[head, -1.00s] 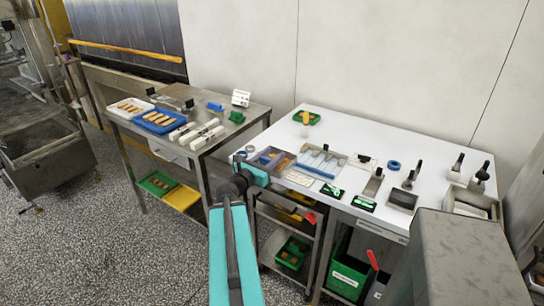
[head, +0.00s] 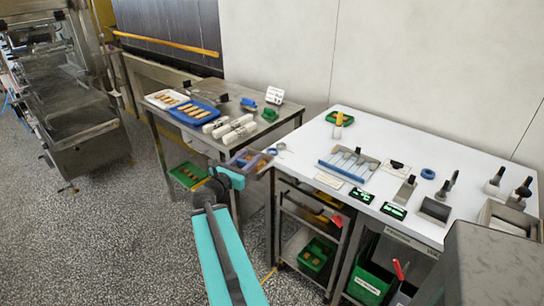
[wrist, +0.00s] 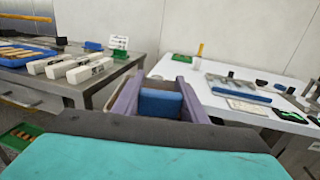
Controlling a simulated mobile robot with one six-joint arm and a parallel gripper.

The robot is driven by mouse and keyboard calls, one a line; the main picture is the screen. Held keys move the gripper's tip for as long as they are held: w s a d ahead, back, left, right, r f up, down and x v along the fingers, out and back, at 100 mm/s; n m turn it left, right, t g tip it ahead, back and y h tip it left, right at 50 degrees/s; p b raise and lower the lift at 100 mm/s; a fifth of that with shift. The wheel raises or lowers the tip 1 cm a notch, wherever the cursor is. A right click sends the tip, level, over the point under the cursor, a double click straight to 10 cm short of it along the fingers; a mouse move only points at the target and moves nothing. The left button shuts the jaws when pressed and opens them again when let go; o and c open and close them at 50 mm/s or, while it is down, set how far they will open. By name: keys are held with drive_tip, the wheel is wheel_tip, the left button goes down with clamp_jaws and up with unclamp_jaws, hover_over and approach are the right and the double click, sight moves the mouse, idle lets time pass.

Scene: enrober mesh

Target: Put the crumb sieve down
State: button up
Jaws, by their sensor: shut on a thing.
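My gripper (head: 250,161) is out in front of the gap between the two tables, close to the white table's left front corner. In the wrist view its two purple jaws (wrist: 160,92) reach forward, one on each side of a blue piece. I take this blue piece to be part of the crumb sieve (wrist: 160,103), held between the jaws. The rest of the sieve is hidden or too small to make out. The white table (head: 400,143) is to the right of the gripper, and the steel table (head: 252,95) is behind it to the left.
The steel table carries a blue tray (head: 197,119) of bars and several white blocks (head: 231,128). The white table holds a blue-edged rack (head: 347,164), a green tray (head: 332,118), black-handled tools and a blue ring (head: 428,174). Bare white surface shows toward its back.

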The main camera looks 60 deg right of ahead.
drive_tip(key=w+a+f+n+t, duration=0.1)
drive_tip(key=w+a+n+t, duration=0.15)
drive_tip(key=w+a, duration=0.9)
drive_tip(key=w+a+f+n+t, duration=0.15)
drive_tip(key=w+a+t, duration=0.25)
drive_tip(key=w+a, duration=0.75)
drive_tip(key=w+a+n+t+y, duration=0.1)
drive_tip(key=a+n+t+y, duration=0.1)
drive_tip(key=a, duration=1.6)
drive_tip(key=w+a+n+t+y, duration=0.1)
drive_tip(key=w+a+n+t, duration=0.1)
drive_tip(key=a, duration=1.6)
drive_tip(key=shift+f+t+y, duration=0.25)
drive_tip(key=shift+t+y, duration=0.15)
drive_tip(key=shift+t, duration=0.45)
drive_tip(key=shift+s, duration=0.15)
